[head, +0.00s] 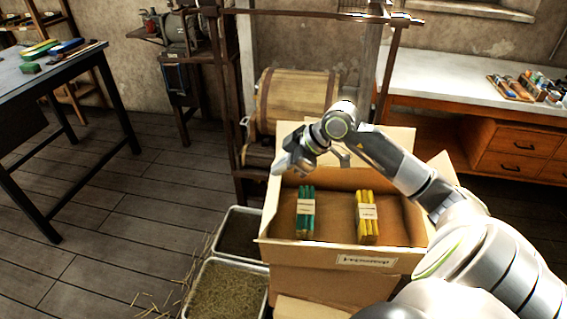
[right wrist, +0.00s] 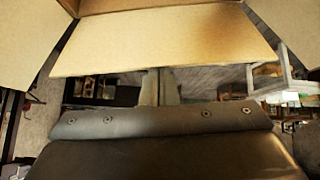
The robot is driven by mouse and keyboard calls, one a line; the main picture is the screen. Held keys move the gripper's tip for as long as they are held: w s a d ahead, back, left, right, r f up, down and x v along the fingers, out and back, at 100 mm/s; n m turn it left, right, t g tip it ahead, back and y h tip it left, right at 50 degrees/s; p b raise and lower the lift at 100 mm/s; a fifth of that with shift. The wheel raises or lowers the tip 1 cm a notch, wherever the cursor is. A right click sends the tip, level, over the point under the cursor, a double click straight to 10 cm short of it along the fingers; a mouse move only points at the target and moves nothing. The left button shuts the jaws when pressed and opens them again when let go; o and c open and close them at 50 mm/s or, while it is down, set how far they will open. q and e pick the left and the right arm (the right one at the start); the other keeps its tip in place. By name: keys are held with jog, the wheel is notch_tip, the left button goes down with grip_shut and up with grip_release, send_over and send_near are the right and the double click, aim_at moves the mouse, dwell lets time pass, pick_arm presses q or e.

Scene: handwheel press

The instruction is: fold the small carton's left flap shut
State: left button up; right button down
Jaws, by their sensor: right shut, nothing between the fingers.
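The small carton (head: 345,253) is open at the top, with a printed label on its front wall. A green bundle (head: 305,212) and a yellow bundle (head: 367,217) stand inside, each with a paper band. Its left flap (head: 268,208) shows as a narrow strip along the left side. My right gripper (head: 281,168) is over the carton's back left corner, shut and empty. In the right wrist view, its fingers (right wrist: 158,88) are just below the free edge of a broad cardboard flap (right wrist: 165,45); I cannot tell whether they touch. My left gripper is out of view.
The back flap (head: 385,138) stands up behind my arm, and another flap (head: 441,170) stands at the right. A wooden barrel (head: 290,100) and rack are behind.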

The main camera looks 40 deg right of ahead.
jog(key=shift+a, duration=0.15)
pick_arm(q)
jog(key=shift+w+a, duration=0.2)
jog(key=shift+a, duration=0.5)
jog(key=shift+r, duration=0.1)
pick_arm(e)
jog(key=shift+s, duration=0.1)
